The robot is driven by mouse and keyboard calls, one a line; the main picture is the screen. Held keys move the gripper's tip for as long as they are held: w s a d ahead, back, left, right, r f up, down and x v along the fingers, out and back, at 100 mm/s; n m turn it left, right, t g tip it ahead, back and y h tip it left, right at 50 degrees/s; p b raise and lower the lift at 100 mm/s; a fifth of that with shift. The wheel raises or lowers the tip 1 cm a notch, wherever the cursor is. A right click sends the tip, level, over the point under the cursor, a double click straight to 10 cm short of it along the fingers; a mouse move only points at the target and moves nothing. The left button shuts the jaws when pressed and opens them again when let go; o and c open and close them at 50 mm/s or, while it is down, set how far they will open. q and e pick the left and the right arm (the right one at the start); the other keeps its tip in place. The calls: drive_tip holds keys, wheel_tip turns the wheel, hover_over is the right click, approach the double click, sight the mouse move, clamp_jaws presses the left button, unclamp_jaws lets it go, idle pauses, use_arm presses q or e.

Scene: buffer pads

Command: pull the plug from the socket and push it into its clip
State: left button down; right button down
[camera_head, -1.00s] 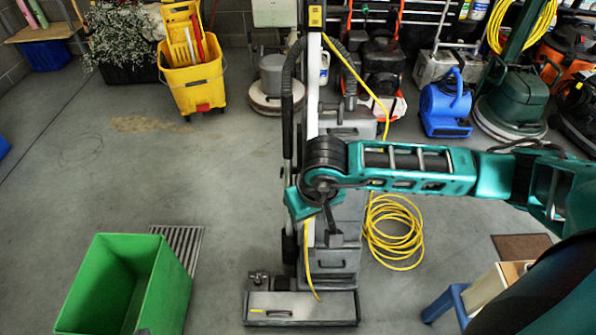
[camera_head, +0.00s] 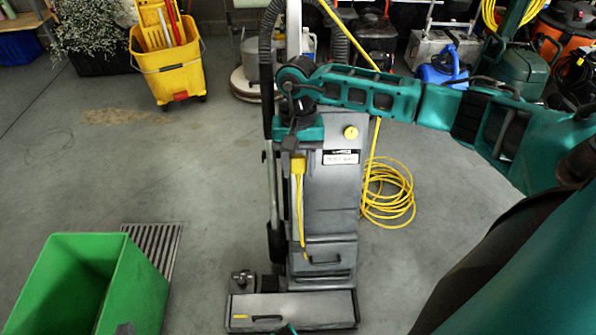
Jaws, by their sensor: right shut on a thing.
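A yellow plug (camera_head: 298,165) hangs at the front of a tall grey upright floor machine (camera_head: 330,215), with its yellow cord (camera_head: 300,215) running down the machine's front. My right gripper (camera_head: 291,147) is shut on the plug from above, its dark fingers partly hidden under the teal wrist. The plug is at the machine's upper left. I cannot make out the socket or the clip; the arm covers the machine's upper part.
A coiled yellow cable (camera_head: 388,195) lies on the floor right of the machine. A green bin (camera_head: 140,300) stands at lower left beside a floor grate (camera_head: 160,243). A yellow mop bucket (camera_head: 172,72) stands behind. The floor between them is clear.

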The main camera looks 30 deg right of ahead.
drive_tip(key=w+d+f+b, duration=0.2)
drive_tip(key=w+d+b, duration=0.1)
drive_tip(key=w+b, duration=0.1)
drive_tip(key=shift+w, duration=0.4)
idle(0.4)
drive_tip(key=shift+w+d+f+b, duration=0.1)
drive_tip(key=shift+w+f+b, duration=0.1)
drive_tip(key=shift+b, duration=0.3)
idle(0.4)
drive_tip(key=shift+w+d+b, duration=0.15)
drive_tip(key=shift+w+b, duration=0.15)
drive_tip(key=shift+b, duration=0.15)
idle(0.9)
drive_tip(key=c, duration=0.5)
unclamp_jaws()
